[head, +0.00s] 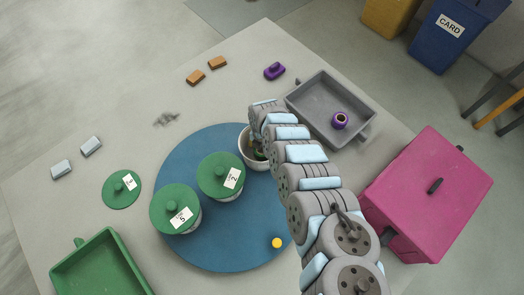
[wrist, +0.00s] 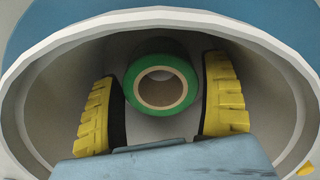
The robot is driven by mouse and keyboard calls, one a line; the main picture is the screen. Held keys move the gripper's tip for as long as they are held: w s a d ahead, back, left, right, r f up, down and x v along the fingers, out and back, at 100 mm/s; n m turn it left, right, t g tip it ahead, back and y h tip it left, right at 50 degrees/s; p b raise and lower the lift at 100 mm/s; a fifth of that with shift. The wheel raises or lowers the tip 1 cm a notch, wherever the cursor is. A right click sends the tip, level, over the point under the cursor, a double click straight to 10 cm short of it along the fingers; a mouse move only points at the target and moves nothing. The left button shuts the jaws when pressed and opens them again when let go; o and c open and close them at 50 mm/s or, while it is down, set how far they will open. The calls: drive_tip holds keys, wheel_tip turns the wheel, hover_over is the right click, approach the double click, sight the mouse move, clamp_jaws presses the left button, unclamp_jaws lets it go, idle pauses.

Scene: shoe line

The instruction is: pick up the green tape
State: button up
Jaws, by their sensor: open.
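The green tape (wrist: 162,106), a roll with a pale brown core, lies in a white round pot (wrist: 40,95). In the wrist view my gripper (wrist: 162,82) reaches into the pot, its yellow-padded fingers apart on the left and right of the roll. The gripper is open; whether either finger touches the tape I cannot tell. In the head view the pot (head: 244,148) stands on the blue round board, and my arm hides much of it.
Two pots with green lids marked 5 (head: 170,195) and 2 (head: 209,166) stand left of the open pot on the blue board (head: 240,225). A grey tray (head: 310,93) with a purple roll (head: 340,120) and a pink box (head: 415,180) are to the right. A green tray (head: 95,235) is front left.

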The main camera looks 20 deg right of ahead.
drive_tip(key=c, duration=0.9)
drive_tip(key=shift+w+d+r, duration=0.1)
drive_tip(key=shift+d+r, duration=0.05)
drive_tip(key=shift+r, duration=0.75)
drive_tip(key=shift+r+p, duration=3.95)
drive_tip(key=shift+r, duration=2.95)
